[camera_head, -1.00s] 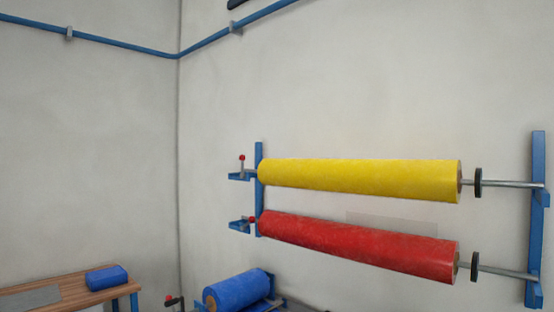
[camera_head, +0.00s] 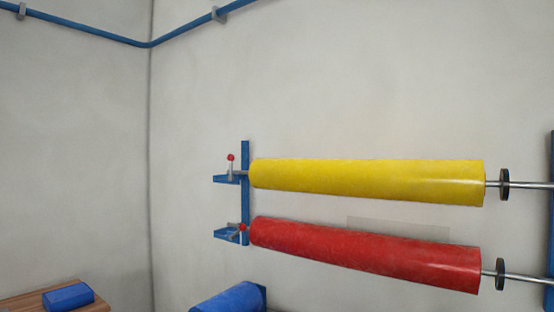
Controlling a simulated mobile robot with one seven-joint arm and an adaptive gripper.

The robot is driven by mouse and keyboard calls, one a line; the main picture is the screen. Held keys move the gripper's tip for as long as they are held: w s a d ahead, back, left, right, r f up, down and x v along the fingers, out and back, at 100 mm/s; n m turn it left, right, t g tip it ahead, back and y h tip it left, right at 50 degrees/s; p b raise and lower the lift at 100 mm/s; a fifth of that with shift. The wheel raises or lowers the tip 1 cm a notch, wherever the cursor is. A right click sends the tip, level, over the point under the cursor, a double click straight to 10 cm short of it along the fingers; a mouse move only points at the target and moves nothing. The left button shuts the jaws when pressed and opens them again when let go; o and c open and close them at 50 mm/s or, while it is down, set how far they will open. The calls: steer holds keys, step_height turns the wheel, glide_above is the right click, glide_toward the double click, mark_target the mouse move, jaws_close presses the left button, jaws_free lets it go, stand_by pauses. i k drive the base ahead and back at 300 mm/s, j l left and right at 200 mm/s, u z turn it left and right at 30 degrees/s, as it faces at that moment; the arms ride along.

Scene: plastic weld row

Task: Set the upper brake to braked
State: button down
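The upper brake (camera_head: 231,165) is a short lever with a red ball knob, at the left end of the yellow roll (camera_head: 365,178). Its lever stands upright above a blue bracket (camera_head: 227,180). The lower brake (camera_head: 240,228) has a similar red knob at the left end of the red roll (camera_head: 365,254). Its lever lies over toward the roll, nearly level. My gripper is not in view.
Both rolls sit on metal shafts with black collars (camera_head: 504,184), between a left blue upright (camera_head: 245,205) and a right one (camera_head: 550,240). A blue roll (camera_head: 230,299) is below. A wooden table (camera_head: 30,302) with a blue block (camera_head: 68,296) stands at lower left.

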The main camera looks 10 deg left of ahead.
mark_target(230, 158)
steer(key=i+j, duration=0.15)
steer(key=j, duration=0.2)
steer(key=i+j+z, duration=0.15)
steer(key=j, duration=0.2)
steer(key=i+j, duration=0.1)
steer(key=j, duration=0.3)
steer(key=i+j+z, duration=0.15)
steer(key=j, duration=0.2)
steer(key=i+j, duration=0.1)
steer(key=j, duration=0.35)
steer(key=i+j, duration=0.15)
steer(key=j, duration=0.25)
steer(key=i+j, duration=0.1)
steer(key=j, duration=0.35)
steer(key=i+j, duration=0.1)
steer(key=j, duration=0.35)
steer(key=i+j, duration=0.15)
steer(key=j, duration=0.25)
steer(key=k+j+z, duration=0.15)
steer(key=i+l+u, duration=0.1)
steer(key=i, duration=0.1)
